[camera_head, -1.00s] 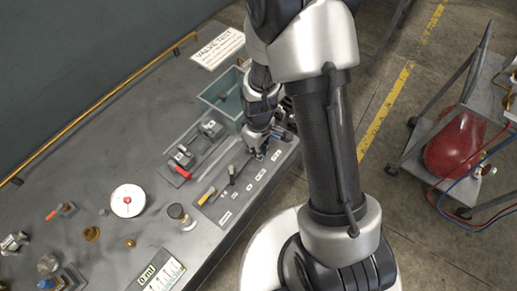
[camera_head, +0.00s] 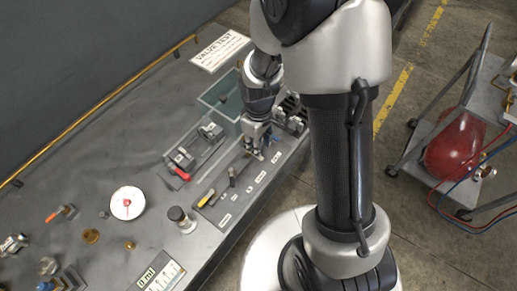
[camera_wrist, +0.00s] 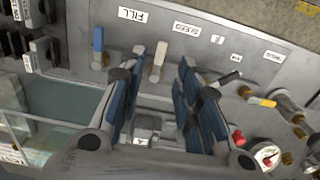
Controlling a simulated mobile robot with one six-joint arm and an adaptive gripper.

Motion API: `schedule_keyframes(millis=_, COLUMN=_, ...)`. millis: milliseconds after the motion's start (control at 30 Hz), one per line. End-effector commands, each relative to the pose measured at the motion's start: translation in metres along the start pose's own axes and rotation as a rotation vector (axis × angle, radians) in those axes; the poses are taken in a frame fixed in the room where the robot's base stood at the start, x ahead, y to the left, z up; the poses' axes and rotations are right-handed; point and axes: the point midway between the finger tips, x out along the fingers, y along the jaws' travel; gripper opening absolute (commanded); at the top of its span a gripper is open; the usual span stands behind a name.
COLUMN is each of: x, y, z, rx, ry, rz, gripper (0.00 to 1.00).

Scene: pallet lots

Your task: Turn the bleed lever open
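The bleed lever (camera_wrist: 158,62) is a short cream-white handle under the BLEED label (camera_wrist: 187,29) in the wrist view. My gripper (camera_wrist: 162,66) is open, with one blue-padded finger on each side of this lever. Whether either pad touches it I cannot tell. In the head view my gripper (camera_head: 256,148) points down at the labelled valve panel (camera_head: 222,213), and it hides the lever there.
A blue lever (camera_wrist: 98,45) stands beside my left finger, near the FILL label (camera_wrist: 132,14). A black-handled lever (camera_wrist: 229,78) and a yellow lever (camera_wrist: 261,101) lie to the right.

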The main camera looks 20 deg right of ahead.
Motion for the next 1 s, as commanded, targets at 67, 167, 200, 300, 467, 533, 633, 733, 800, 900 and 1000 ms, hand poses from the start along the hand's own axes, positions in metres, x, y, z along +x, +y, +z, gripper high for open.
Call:
schedule_keyframes(millis=67, x=-0.019, y=0.001, z=-0.001, rx=0.0, ry=0.005, rz=0.003, gripper=0.31)
schedule_keyframes(millis=167, x=-0.037, y=0.001, z=-0.001, rx=0.0, ry=0.003, rz=0.002, gripper=0.31)
schedule_keyframes(millis=200, x=-0.044, y=0.0, z=-0.001, rx=0.0, ry=0.004, rz=0.003, gripper=0.31)
schedule_keyframes(millis=300, x=-0.055, y=0.0, z=0.0, rx=0.0, ry=0.002, rz=0.001, gripper=0.31)
schedule_keyframes(millis=467, x=-0.063, y=0.0, z=0.0, rx=0.0, ry=0.0, rz=0.0, gripper=0.31)
schedule_keyframes(millis=533, x=-0.064, y=0.0, z=0.0, rx=0.0, ry=-0.001, rz=0.0, gripper=0.31)
schedule_keyframes(millis=633, x=-0.063, y=0.0, z=0.0, rx=0.0, ry=-0.001, rz=-0.001, gripper=0.31)
schedule_keyframes(millis=733, x=-0.063, y=0.0, z=0.0, rx=0.0, ry=-0.001, rz=-0.001, gripper=0.31)
schedule_keyframes(millis=800, x=-0.063, y=0.0, z=0.0, rx=0.0, ry=-0.001, rz=-0.001, gripper=0.31)
schedule_keyframes(millis=900, x=-0.063, y=0.0, z=0.0, rx=0.0, ry=-0.001, rz=-0.001, gripper=0.31)
schedule_keyframes(millis=1000, x=-0.064, y=0.0, z=0.0, rx=0.001, ry=0.0, rz=0.0, gripper=0.31)
